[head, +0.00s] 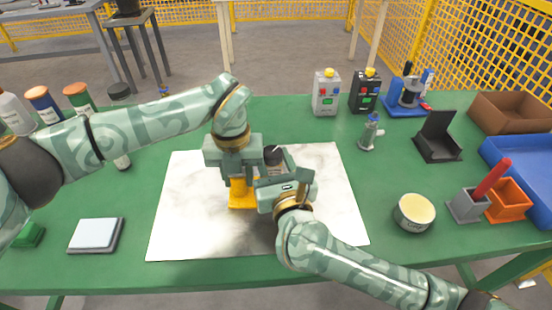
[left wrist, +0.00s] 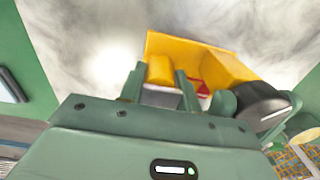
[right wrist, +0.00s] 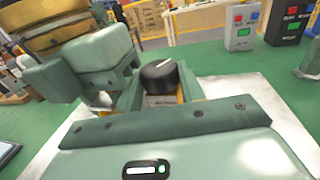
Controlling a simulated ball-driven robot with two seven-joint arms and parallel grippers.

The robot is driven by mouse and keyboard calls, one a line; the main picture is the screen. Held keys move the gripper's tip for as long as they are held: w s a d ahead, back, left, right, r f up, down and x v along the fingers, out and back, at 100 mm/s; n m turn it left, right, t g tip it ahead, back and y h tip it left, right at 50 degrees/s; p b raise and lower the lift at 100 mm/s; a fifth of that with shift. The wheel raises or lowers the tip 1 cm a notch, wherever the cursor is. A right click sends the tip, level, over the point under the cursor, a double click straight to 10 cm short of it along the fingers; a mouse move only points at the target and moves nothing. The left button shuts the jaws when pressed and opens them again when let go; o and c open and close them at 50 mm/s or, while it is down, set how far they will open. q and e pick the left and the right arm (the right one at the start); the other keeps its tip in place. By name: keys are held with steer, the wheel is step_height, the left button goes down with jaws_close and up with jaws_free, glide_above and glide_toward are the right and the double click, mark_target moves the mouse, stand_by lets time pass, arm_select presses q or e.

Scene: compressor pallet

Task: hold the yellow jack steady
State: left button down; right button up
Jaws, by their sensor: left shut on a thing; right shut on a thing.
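The yellow jack (head: 241,195) stands on the pale marbled sheet. Its yellow body shows in the left wrist view (left wrist: 215,62), with a small red part beside it. My left gripper (head: 232,172) reaches down from above and is shut on the jack; its fingers close on a part of it in the left wrist view. A black knob with a white mark (right wrist: 160,74) sits between the fingers of my right gripper (right wrist: 160,92), which is shut on it. The knob also shows in the head view (head: 273,155). The grippers hide much of the jack.
The marbled sheet (head: 185,220) lies on the green table (head: 140,200). At right are a round tin (head: 414,213), a grey cup (head: 466,206) and an orange bin (head: 508,203). Two button boxes (head: 326,95) stand behind. A flat pad (head: 96,235) and several bottles are at left.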

steer(key=shift+a+m+h, duration=0.2)
steer(key=shift+m+h, duration=0.7)
steer(key=shift+h, duration=0.5)
steer(key=o, duration=1)
steer(key=shift+s, duration=0.1)
steer(key=shift+s+d, duration=0.1)
steer(key=shift+s, duration=3.85)
steer(key=shift+h, duration=0.4)
